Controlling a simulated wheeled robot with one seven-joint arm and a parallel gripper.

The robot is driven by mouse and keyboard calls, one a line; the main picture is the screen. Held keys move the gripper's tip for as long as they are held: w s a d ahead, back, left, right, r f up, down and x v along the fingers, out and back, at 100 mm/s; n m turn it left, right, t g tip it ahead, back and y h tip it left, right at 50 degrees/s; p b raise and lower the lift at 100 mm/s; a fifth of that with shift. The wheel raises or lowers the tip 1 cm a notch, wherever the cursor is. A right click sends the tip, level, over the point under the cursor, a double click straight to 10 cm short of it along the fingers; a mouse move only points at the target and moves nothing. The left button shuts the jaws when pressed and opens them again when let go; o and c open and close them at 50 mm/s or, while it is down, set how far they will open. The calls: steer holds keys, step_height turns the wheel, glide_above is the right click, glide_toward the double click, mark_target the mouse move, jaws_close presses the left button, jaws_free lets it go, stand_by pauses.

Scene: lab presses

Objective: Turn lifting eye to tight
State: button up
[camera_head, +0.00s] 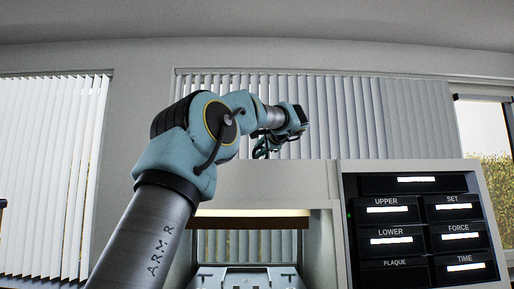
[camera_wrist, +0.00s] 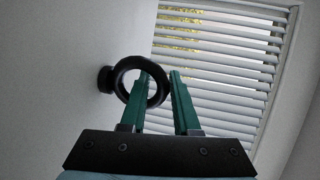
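The lifting eye (camera_wrist: 123,86) is a black ring in the wrist view, with a short dark stub at its left against a pale grey surface. My gripper (camera_wrist: 160,74) has two teal fingers standing apart. The left finger overlaps the ring's opening, and the right finger is just right of the ring. The ring's right side shows between the fingers; I cannot tell whether either finger touches it. In the head view my gripper (camera_head: 264,148) is small and dark above the press top, and the lifting eye cannot be made out there.
The lab press (camera_head: 270,186) has a pale housing with an open bay below. Its control panel (camera_head: 420,230) with labelled displays stands at the right. Window blinds (camera_head: 340,110) are behind; blinds also show in the wrist view (camera_wrist: 225,50). The air above the panel is clear.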

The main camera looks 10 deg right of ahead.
steer(key=shift+x, duration=1.1)
jaws_close()
